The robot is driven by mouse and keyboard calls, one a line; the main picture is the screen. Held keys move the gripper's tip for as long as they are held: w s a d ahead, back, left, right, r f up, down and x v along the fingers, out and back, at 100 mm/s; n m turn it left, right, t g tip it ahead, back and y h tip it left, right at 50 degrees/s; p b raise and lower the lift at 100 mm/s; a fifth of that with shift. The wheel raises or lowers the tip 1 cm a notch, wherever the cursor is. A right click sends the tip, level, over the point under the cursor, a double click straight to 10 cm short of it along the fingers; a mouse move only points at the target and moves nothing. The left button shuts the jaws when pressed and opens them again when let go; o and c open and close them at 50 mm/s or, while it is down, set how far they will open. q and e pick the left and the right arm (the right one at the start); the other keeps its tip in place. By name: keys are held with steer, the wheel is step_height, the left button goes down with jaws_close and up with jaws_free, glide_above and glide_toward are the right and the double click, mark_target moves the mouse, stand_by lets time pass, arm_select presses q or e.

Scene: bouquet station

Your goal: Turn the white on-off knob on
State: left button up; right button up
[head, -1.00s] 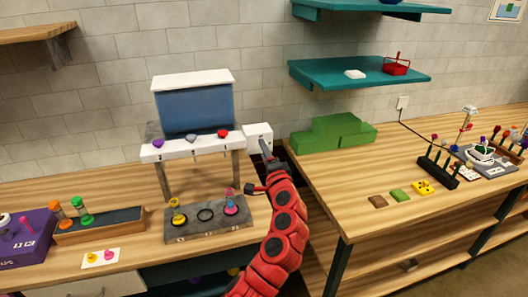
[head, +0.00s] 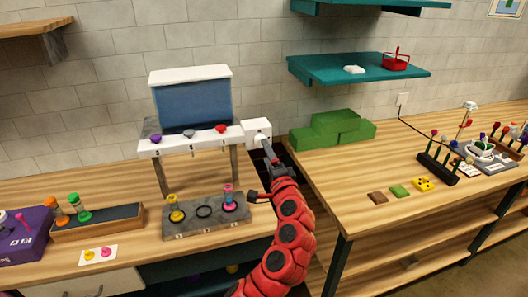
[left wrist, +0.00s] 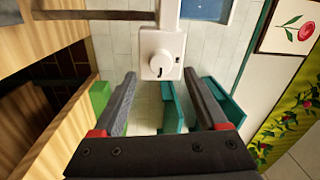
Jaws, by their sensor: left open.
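The white on-off knob (left wrist: 160,65) is a round dial with a dark mark, on the front of a white box (left wrist: 176,42) in the left wrist view. The white box also shows in the head view (head: 257,128), at the right end of the white dispenser shelf; the knob is hard to make out there. My left gripper (head: 266,150) is in front of the box. In the left wrist view my left gripper (left wrist: 160,76) is open and empty, with one finger on each side of the knob's line and the knob apart from both. My right gripper is out of view.
The dispenser's blue panel (head: 193,106) and white shelf (head: 176,147) stand left of the box. A grey tray (head: 188,231) with small vases sits below. Green blocks (head: 334,132) lie on the right table (head: 345,185). A teal shelf (head: 345,83) hangs above.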

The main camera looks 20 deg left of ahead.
arm_select(q)
steer(key=r+b+v, duration=0.1)
steer(key=b+v, duration=0.2)
steer(key=v, duration=1)
steer(key=shift+f+b, duration=0.4)
steer(key=shift+f, duration=0.05)
